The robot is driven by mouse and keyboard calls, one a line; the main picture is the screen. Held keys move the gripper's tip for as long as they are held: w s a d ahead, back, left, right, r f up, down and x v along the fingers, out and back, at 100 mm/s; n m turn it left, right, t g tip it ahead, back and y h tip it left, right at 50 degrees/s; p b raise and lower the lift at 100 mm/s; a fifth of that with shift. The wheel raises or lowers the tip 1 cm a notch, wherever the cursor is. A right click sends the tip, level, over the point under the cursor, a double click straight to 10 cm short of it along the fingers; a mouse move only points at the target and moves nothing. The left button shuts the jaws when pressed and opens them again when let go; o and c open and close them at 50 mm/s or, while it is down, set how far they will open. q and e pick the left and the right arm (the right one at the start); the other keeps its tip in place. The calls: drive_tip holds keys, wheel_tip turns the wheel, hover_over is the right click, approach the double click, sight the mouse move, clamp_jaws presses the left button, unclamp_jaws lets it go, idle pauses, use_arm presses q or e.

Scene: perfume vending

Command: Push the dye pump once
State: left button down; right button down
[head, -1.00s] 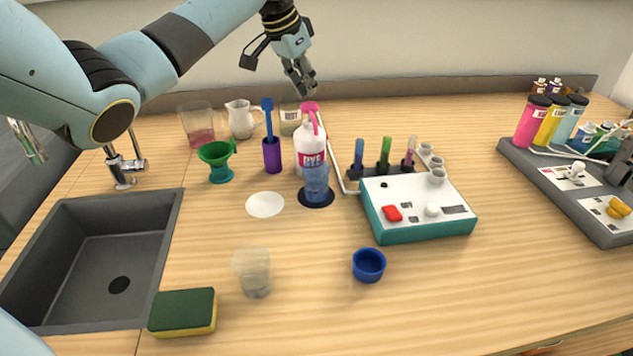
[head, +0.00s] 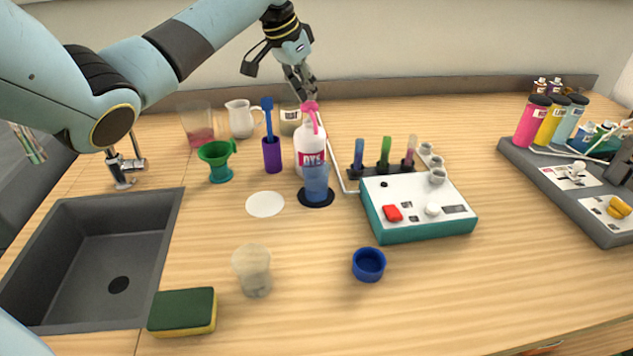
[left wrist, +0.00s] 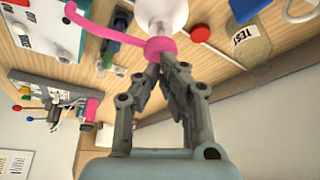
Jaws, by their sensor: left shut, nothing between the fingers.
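The dye bottle (head: 309,152) is white with a "DYE" label and stands on the counter behind a translucent blue cup (head: 316,182). Its pink pump (head: 310,107) is on top, and the pump head (left wrist: 158,50) with its long spout also shows in the left wrist view. My left gripper (head: 310,94) is shut and empty, pointing down at the pump head. In the left wrist view its fingertips (left wrist: 165,66) are right at the pump head and seem to touch it. My right gripper is not in view.
A purple holder (head: 271,155) with a blue tool stands just left of the bottle, and a "TEST" jar (head: 290,121) behind it. A teal-sided device (head: 425,226) with a tube rack is on the right. A sink (head: 100,250) is at the left.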

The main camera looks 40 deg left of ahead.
use_arm(q)
drive_tip(key=shift+s+f, duration=0.1)
drive_tip(key=shift+f, duration=1.05)
drive_tip(key=shift+r+p, duration=1.7)
drive_tip(key=shift+p, duration=0.35)
drive_tip(key=shift+r, duration=0.15)
wheel_tip(320, 180, up, 6)
drive_tip(key=p, duration=0.7)
